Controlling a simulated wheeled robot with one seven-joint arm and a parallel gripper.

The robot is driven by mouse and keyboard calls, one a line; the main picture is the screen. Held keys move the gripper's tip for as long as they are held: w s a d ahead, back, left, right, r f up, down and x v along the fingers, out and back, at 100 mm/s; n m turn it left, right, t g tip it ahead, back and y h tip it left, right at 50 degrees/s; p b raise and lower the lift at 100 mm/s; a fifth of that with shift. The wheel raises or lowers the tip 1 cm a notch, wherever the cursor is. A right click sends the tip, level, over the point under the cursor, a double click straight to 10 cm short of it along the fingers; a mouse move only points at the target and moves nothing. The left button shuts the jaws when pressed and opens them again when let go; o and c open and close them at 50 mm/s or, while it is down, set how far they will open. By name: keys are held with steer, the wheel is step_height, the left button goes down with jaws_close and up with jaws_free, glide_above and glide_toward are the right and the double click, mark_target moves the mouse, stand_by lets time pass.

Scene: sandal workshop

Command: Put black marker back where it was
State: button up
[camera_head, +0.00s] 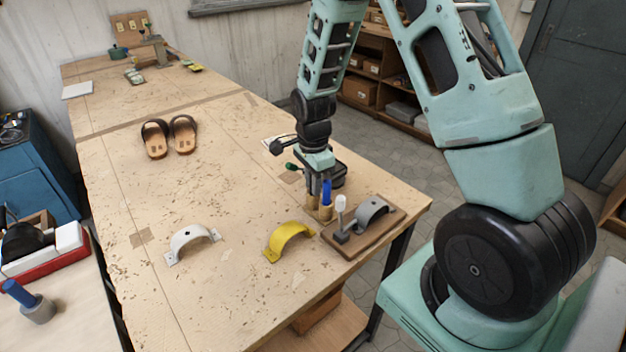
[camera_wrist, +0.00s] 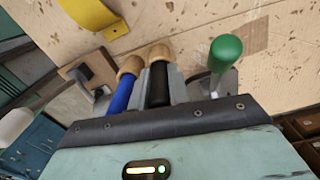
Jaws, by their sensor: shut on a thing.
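My gripper (camera_head: 316,187) points down near the right front edge of the workbench. In the wrist view its grey fingers (camera_wrist: 160,88) are shut on the black marker (camera_wrist: 158,84). The marker's far end meets a tan round holder (camera_wrist: 160,53); how deep it sits inside cannot be told. A blue marker (camera_wrist: 121,95) stands right beside it in a second tan holder (camera_wrist: 130,66). The blue marker also shows in the head view (camera_head: 327,190), while the black one is hidden there by my gripper.
A green-handled clamp (camera_wrist: 224,56) stands close beside my gripper. A white-handled clamp (camera_head: 340,204) with a grey arch (camera_head: 371,211) is on a wooden board in front. A yellow arch (camera_head: 290,236), a white arch (camera_head: 192,238) and sandals (camera_head: 170,137) lie leftward. The bench middle is clear.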

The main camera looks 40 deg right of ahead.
steer(key=shift+f, duration=0.2)
steer(key=o, duration=0.5)
steer(key=shift+r, duration=0.1)
steer(key=shift+c, duration=0.2)
